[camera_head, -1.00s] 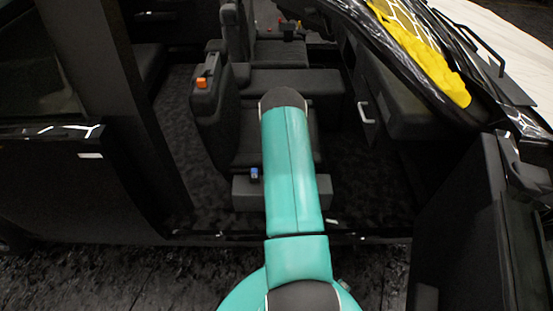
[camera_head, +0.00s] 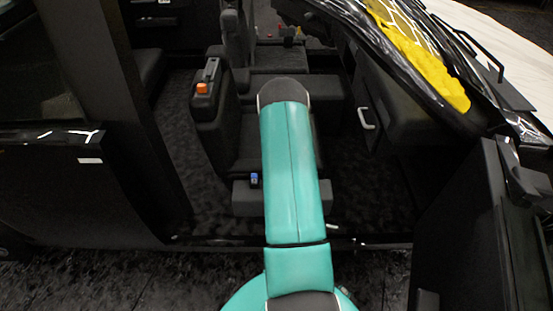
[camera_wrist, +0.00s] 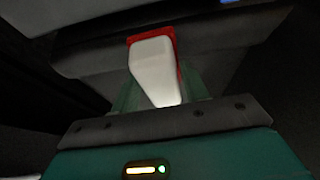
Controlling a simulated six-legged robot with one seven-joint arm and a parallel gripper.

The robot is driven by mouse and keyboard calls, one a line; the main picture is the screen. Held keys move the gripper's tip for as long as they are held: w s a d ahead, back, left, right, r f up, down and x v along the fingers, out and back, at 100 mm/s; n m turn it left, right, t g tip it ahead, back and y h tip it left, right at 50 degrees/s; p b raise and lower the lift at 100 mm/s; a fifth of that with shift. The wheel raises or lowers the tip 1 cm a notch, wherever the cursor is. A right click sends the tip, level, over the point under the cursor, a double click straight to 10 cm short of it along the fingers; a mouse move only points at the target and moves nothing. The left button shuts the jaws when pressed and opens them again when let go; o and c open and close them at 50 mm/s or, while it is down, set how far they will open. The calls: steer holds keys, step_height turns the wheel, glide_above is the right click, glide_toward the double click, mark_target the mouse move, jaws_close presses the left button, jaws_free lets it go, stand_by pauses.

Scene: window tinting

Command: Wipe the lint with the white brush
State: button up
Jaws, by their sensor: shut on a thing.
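My gripper (camera_wrist: 160,98) shows in the wrist view, with green fingers on both sides of a white block-shaped thing with a red edge, which looks like the white brush (camera_wrist: 153,70). The gripper is shut on it, and the brush points away from the wrist. In the head view my teal arm reaches through the open vehicle door towards the seat, and the gripper and brush are hidden there. I cannot make out any lint in either view.
A dark seat (camera_head: 210,112) with an orange buckle (camera_head: 203,88) stands left of my arm. The open door (camera_head: 470,230) is at the right, a door pillar (camera_head: 110,100) at the left. A yellow cloth (camera_head: 425,60) lies on the windshield. Dark floor (camera_head: 370,190) shows right of the arm.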

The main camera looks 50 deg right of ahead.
steer(key=shift+r, duration=1.5)
